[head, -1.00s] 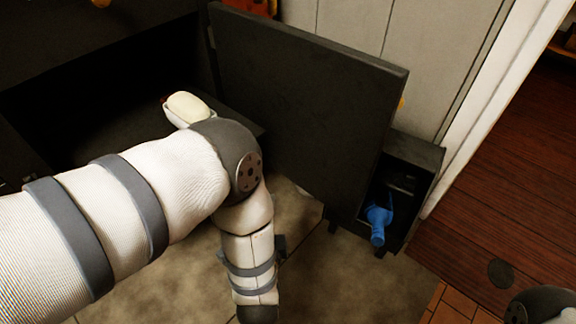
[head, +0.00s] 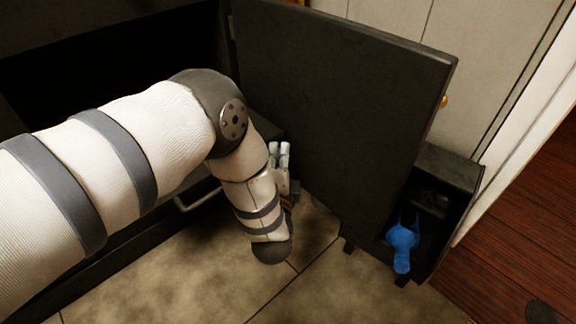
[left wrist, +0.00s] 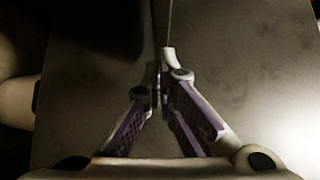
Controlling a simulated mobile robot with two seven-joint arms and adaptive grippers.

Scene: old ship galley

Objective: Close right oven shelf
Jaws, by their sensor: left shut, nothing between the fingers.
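The oven's right door (head: 330,95), a flat dark panel, stands wide open in the head view. The dark oven interior (head: 75,85) is exposed to its left. My left gripper (head: 279,147) is at the inner side of the door, low and near its left part, with its pale fingertips pointing up. In the left wrist view the fingers (left wrist: 162,75) are together with nothing between them, and a dark flat surface fills much of the background. Whether they touch the door I cannot tell. My right gripper is not in view.
A small open dark compartment (head: 455,170) stands right of the door, with a blue object (head: 402,245) at its opening. A metal bar handle (head: 197,201) shows below my left arm. Tiled floor (head: 190,270) in front is clear. White panelled wall (head: 470,60) is behind.

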